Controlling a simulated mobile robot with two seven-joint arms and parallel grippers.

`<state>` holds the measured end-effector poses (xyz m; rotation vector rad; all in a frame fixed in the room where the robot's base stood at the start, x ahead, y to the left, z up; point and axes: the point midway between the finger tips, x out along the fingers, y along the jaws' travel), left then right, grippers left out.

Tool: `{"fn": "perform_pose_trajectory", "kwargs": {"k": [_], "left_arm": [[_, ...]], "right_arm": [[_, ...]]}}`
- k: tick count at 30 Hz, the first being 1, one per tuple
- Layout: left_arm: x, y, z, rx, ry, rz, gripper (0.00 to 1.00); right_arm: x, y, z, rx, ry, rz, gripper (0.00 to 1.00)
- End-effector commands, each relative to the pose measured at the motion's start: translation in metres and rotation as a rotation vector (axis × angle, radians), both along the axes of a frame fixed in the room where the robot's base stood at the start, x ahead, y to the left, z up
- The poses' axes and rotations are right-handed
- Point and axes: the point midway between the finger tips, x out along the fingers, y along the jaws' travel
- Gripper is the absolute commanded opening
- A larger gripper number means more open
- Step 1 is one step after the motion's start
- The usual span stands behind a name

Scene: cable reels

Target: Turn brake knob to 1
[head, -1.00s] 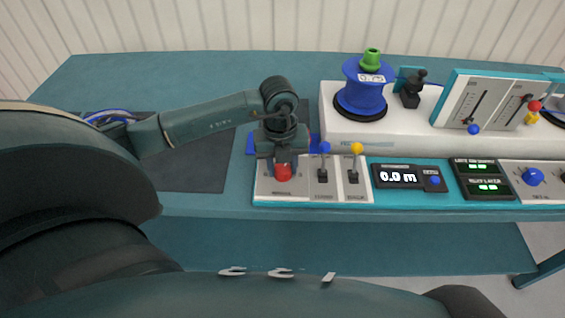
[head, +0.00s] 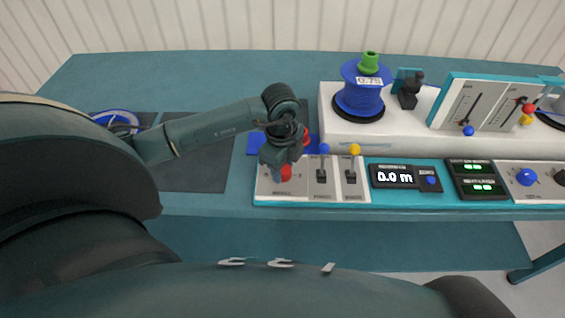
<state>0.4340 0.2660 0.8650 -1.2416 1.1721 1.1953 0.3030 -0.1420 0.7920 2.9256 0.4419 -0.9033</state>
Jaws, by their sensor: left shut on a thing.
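The brake knob appears to be the red knob (head: 286,174) at the left end of the control panel (head: 267,189). My left gripper (head: 284,167) is over it from above and shut on it. The gripper hides the knob's top and most of the scale, so I cannot read its setting. The label below the knob is too small to read surely. My right gripper is not in view.
Blue (head: 323,149) and yellow (head: 354,149) levers stand right of the knob. A display (head: 393,177) reads 0.0 m. A blue reel (head: 362,88) stands on the white housing (head: 400,134). The table's left part holds a dark mat (head: 190,170).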

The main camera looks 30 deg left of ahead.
Motion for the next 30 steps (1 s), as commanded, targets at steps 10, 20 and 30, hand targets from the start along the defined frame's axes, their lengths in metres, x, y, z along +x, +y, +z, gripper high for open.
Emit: {"fn": "perform_pose_trajectory", "kwargs": {"k": [10,20,30], "left_arm": [[0.0009,0.0006,0.0013,0.002,-0.003,0.136,0.14],[0.0011,0.0007,0.0009,0.002,-0.004,0.158,0.14],[0.0009,0.0006,0.0008,0.002,-0.003,0.157,0.47]], "right_arm": [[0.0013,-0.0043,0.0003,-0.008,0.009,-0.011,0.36],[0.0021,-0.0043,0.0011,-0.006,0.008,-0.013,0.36],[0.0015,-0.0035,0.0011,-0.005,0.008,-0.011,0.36]]}}
